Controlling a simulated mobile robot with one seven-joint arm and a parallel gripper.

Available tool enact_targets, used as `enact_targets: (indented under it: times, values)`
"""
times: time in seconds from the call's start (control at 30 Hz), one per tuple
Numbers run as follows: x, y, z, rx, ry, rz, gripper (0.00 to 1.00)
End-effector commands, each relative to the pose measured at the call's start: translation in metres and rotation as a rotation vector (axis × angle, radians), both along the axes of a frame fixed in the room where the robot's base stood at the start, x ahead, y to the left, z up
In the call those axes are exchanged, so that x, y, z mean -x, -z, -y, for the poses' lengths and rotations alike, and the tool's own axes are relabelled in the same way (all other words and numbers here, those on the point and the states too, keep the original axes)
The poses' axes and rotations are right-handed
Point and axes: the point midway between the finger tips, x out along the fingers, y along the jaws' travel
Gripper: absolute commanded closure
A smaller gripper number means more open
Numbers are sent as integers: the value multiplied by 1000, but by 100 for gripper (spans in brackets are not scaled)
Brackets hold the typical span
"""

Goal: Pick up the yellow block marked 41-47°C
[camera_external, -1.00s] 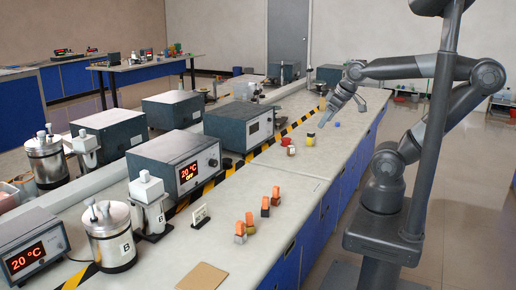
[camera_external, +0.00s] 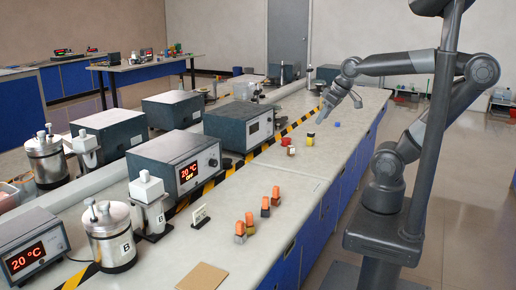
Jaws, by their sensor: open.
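A red-and-pale block (camera_external: 291,150) and a red block (camera_external: 286,141) stand just left of the yellow one. A blue piece (camera_external: 337,124) lies to its right, nearly below my gripper.
Several orange-topped blocks (camera_external: 265,208) stand in a row nearer the camera. Heater boxes (camera_external: 178,160) and a steel vessel (camera_external: 110,240) line the bench's left side.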

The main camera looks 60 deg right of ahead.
Motion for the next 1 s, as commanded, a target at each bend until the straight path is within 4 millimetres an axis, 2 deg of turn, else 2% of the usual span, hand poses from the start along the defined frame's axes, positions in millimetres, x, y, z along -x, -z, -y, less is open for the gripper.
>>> enact_targets:
  times: [0.23, 0.53, 0.77, 1.0]
  values:
    - [-63, -17, 40, 72, 40, -91, 44]
    - [-140, -14, 110, 115, 70, -210, 44]
    - [-189, 8, 181, 114, 85, -294, 44]
    - [-224, 48, 269, 83, 102, -371, 44]
